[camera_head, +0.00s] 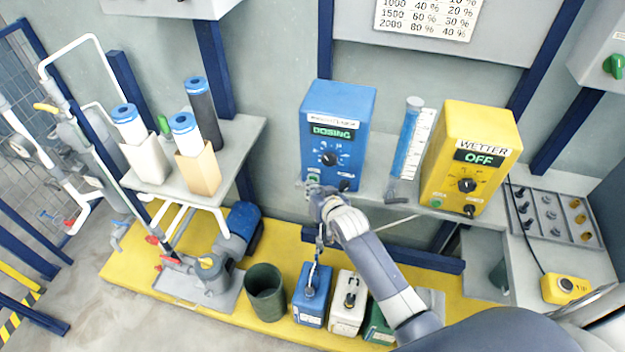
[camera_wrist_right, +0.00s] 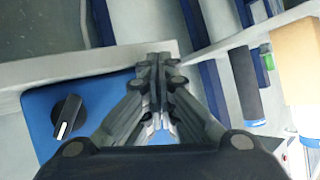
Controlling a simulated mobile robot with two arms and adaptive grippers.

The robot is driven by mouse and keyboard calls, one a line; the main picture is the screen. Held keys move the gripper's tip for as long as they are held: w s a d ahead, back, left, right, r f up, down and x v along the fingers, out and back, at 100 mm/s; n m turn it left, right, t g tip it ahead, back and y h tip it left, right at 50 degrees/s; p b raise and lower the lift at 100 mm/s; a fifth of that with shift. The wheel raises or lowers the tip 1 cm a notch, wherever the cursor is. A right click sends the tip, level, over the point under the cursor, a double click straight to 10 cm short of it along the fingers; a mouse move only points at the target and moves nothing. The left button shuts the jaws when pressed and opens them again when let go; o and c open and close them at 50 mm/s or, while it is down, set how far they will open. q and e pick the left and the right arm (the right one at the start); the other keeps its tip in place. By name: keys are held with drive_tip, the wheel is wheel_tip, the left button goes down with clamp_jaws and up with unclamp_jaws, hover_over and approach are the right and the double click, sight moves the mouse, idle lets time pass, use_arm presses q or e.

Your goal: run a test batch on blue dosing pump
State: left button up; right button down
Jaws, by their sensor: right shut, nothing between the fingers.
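The blue dosing pump (camera_head: 347,107) stands on the grey shelf, and its green display (camera_head: 332,133) reads DOSING. A black dial (camera_head: 329,159) is on its front, with a green button (camera_head: 312,180) low on the left and a small black knob (camera_head: 345,185) low on the right. My right gripper (camera_head: 314,190) is shut and empty at the pump's lower left front, by the green button. Whether it touches the button is unclear. In the right wrist view the shut fingertips (camera_wrist_right: 158,62) are beside the blue panel (camera_wrist_right: 40,108) with a black knob (camera_wrist_right: 68,116). My left gripper is out of view.
A clear cylinder with blue liquid (camera_head: 408,140) stands right of the pump, then a yellow pump (camera_head: 484,130) marked WETTER, its display reading OFF. Below are a dark green bin (camera_head: 265,290), a blue canister (camera_head: 310,305) and a white canister (camera_head: 347,315). Filter housings (camera_head: 203,115) stand left.

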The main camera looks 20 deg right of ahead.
drive_tip(key=shift+s+a+p, duration=0.4)
drive_tip(key=shift+s+a, duration=0.05)
drive_tip(key=shift+s, duration=0.2)
drive_tip(key=s+a, duration=0.1)
drive_tip(key=s+p, duration=0.1)
drive_tip(key=s+a+p, duration=0.1)
drive_tip(key=s, duration=0.1)
drive_tip(key=shift+s+a, duration=0.1)
drive_tip(key=shift+a, duration=0.25)
idle(0.6)
